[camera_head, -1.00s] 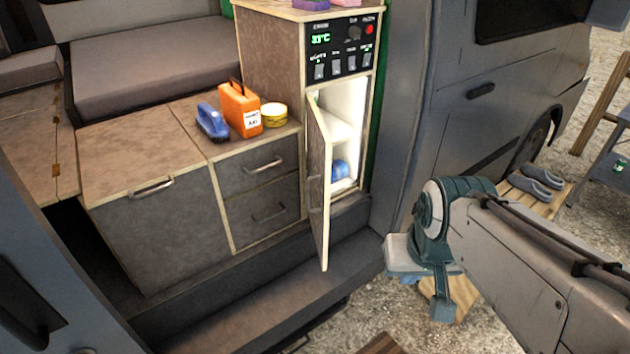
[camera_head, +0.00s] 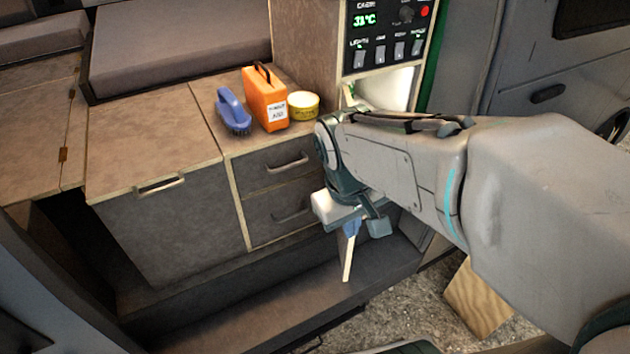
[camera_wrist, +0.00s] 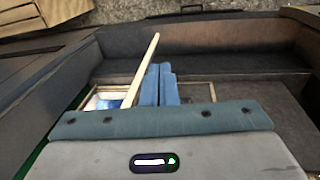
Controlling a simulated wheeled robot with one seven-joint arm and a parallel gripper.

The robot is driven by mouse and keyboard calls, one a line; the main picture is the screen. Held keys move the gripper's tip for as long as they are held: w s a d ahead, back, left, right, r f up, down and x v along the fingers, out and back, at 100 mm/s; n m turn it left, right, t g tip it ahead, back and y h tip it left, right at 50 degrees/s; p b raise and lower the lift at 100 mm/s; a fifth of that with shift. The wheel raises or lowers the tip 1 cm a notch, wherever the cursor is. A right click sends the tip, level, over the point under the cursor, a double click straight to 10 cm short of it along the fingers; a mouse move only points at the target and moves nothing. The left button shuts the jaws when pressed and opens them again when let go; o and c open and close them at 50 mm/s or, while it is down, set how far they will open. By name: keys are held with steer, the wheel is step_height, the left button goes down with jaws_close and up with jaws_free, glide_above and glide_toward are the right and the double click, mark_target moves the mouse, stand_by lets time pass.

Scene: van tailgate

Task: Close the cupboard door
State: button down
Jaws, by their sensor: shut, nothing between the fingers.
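The cupboard door (camera_head: 347,262) stands ajar, swung out from the lit cupboard (camera_head: 392,90) below the control panel. My arm hides most of it in the head view; a lower strip shows. In the wrist view the door (camera_wrist: 143,68) is a pale slanting edge, with the cupboard's opening (camera_wrist: 92,101) to its left. My gripper (camera_head: 350,228) is shut and empty, pointing down. In the wrist view its blue fingers (camera_wrist: 159,84) are close to the right of the door, on the side away from the opening. I cannot tell whether they touch it.
A blue brush (camera_head: 234,110), an orange case (camera_head: 265,100) and a yellow tin (camera_head: 303,105) stand on the counter left of the cupboard. Drawers (camera_head: 275,170) are below them. A low step (camera_head: 300,285) runs along the front. Something blue (camera_wrist: 110,103) is inside the cupboard.

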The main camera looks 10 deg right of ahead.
steer(key=w+a+f+n+g+h+b, duration=0.2)
steer(key=w+a+f+n+h, duration=0.7)
steer(key=w+n, duration=0.4)
steer(key=s+d+f+y, duration=0.1)
steer(key=d+f, duration=0.5)
steer(key=d, duration=0.4)
steer(key=shift+s+d+f+n+p, duration=0.15)
steer(key=shift+s+f+n+p, duration=0.05)
steer(key=shift+f+n+p, duration=0.1)
